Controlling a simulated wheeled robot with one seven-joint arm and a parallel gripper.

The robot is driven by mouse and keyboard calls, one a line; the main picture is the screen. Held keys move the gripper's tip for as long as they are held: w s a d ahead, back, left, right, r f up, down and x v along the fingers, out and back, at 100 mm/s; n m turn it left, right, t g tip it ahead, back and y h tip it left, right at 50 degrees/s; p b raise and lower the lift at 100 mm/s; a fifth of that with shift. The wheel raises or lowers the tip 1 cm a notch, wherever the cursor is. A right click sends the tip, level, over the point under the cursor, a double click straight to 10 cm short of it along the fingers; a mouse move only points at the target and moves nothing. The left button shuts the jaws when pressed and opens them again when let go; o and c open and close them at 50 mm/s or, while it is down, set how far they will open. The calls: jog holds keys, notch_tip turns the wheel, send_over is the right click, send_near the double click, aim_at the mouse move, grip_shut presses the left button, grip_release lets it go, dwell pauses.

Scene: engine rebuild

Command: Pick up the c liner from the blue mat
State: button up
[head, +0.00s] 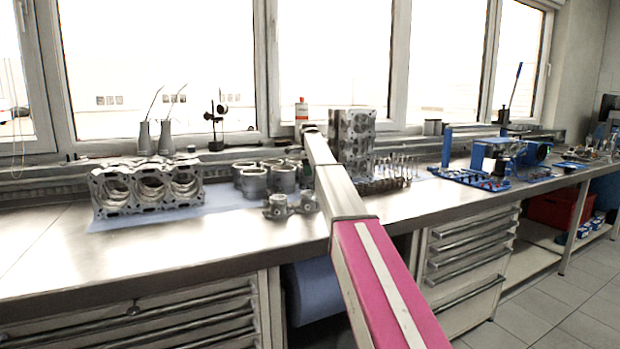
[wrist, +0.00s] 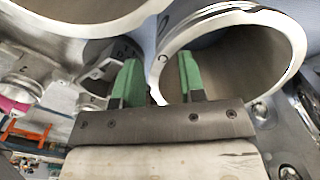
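Several grey metal cylinder liners (head: 254,182) stand close together on the blue mat (head: 221,198) in the head view. In the wrist view, a liner with a bright rim (wrist: 285,35) fills the upper right, and another round part (wrist: 75,22) is at upper left. My gripper (wrist: 160,78) has two green fingertips set apart. The right fingertip appears in front of or inside the right liner's bore, the left one outside its wall; contact cannot be told.
An engine block (head: 148,188) stands left on the mat. A small metal housing (head: 290,206) is in front of the liners, and a tall cylinder head (head: 353,140) is to their right. The bench front (head: 200,245) is clear.

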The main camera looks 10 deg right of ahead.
grip_shut()
jog(key=shift+r, duration=0.15)
